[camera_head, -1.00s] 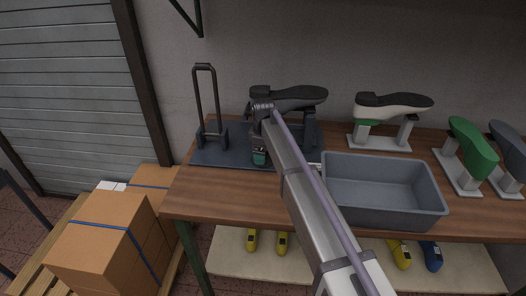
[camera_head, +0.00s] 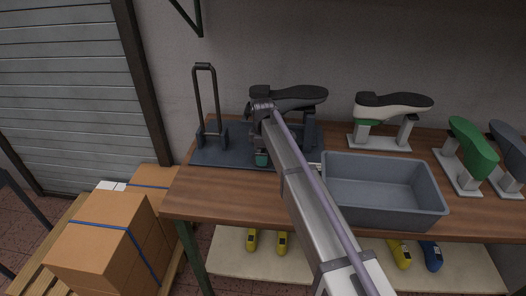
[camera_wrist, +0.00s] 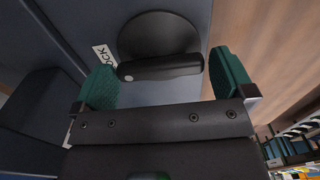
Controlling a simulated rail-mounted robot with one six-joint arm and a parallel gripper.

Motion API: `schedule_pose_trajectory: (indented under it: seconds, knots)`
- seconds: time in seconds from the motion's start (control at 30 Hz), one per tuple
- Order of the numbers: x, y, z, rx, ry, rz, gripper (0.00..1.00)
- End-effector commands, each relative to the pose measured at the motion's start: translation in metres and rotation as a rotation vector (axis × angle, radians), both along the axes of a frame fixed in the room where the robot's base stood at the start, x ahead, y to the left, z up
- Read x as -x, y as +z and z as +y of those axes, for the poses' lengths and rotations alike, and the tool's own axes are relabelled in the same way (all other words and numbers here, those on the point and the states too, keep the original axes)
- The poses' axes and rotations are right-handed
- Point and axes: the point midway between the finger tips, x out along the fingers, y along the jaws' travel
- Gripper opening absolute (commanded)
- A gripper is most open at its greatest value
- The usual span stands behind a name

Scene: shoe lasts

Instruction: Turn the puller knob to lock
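The puller knob (camera_wrist: 165,62) is a dark round disc with a raised bar handle, seen in the wrist view on a dark blue-grey plate. The bar lies nearly level across the picture. A white label reading "OCK" (camera_wrist: 103,55), its first letter unclear, is left of the knob. My gripper (camera_wrist: 163,68) is open, with one green finger on each side of the bar and a visible gap to it. Contact is not visible. In the head view my gripper (camera_head: 261,160) is at the front of the puller stand (camera_head: 222,155); the knob is hidden there.
A dark shoe last (camera_head: 300,93) sits on the stand behind my wrist, and a tall black lever frame (camera_head: 198,95) rises at left. A grey bin (camera_head: 435,207) is right of my arm. Other lasts (camera_head: 395,103) stand behind it. The wooden table's (camera_head: 195,200) front left is clear.

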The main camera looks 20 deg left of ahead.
Motion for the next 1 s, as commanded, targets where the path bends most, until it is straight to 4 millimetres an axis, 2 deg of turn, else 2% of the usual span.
schedule_pose_trajectory:
  seconds: [0.27, 0.37, 0.6, 0.7, 0.8, 1.0]
  knots:
    - [-0.001, 0.008, 0.000, -0.001, -0.001, -0.001, 1.00]
    - [-0.001, 0.024, 0.000, -0.001, -0.001, -0.001, 1.00]
    - [0.000, 0.084, 0.000, 0.000, -0.001, -0.001, 1.00]
    - [0.000, 0.103, 0.000, 0.000, -0.001, -0.001, 1.00]
    - [0.000, 0.111, 0.000, 0.000, 0.000, -0.001, 1.00]
    - [0.000, 0.108, 0.000, 0.000, 0.000, -0.001, 1.00]
